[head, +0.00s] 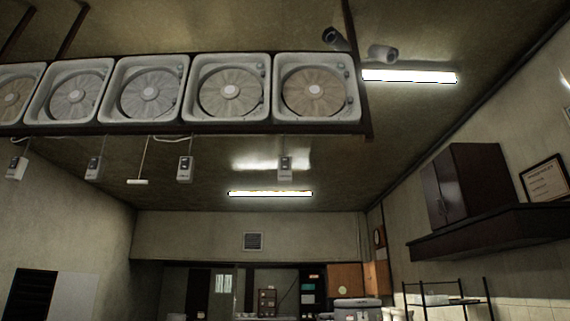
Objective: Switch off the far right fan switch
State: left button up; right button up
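Several small pale switch boxes hang on cords below the row of fans in the head view. The far right switch (286,170) hangs below the two rightmost fans, with the lit ceiling behind it. Another switch (185,169) hangs to its left, then one (94,168) further left, and one (17,168) near the left edge. The far right fan (314,88) sits in a square white frame at the end of the row. Whether any switch is on or off is too small to tell. Neither of my grippers is in view.
A dark beam (200,128) runs under the fans. Tube lights (270,193) are on the ceiling. A dark wall cabinet (470,187) stands on a shelf (490,232) at right, above a black rack (445,300). The space around the hanging switches looks open.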

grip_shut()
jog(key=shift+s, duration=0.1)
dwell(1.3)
